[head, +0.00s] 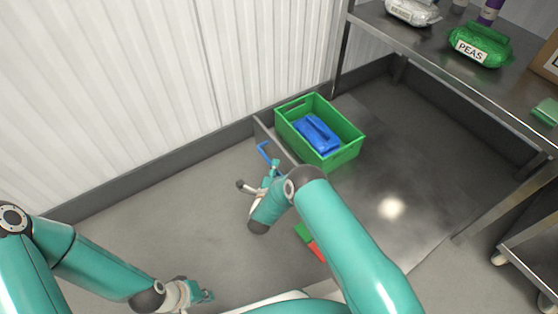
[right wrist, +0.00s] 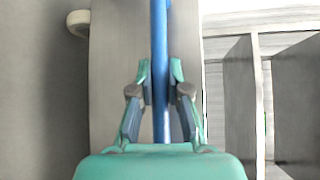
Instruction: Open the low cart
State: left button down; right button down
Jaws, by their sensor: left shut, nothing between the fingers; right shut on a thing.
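The low cart shows a grey front panel (head: 277,138) with a blue bar handle (head: 264,148) in the head view. In the right wrist view the blue handle (right wrist: 160,70) runs lengthwise between the fingers. My right gripper (head: 274,168) is at the handle and shut on it; its fingers (right wrist: 160,95) lie on either side of the bar. To the right of the panel, the wrist view shows grey walls and dark hollows (right wrist: 290,100). My arm hides part of the cart in the head view. My left gripper (head: 207,296) is shut and empty, low over the floor at the bottom left.
A green crate (head: 350,153) holding a blue item (head: 317,135) stands behind the handle. A steel table (head: 430,45) with a green PEAS bag (head: 482,45) is at the upper right. A ribbed white wall (head: 130,90) stands at the left. Floor (head: 170,210) left of the handle is clear.

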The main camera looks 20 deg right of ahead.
jog(key=shift+a+f, duration=0.1)
jog(key=shift+a, duration=0.2)
jog(key=shift+d, duration=0.15)
jog(key=c, duration=1.1)
grip_release()
jog(key=shift+c, duration=0.2)
jog(key=v, duration=1.2)
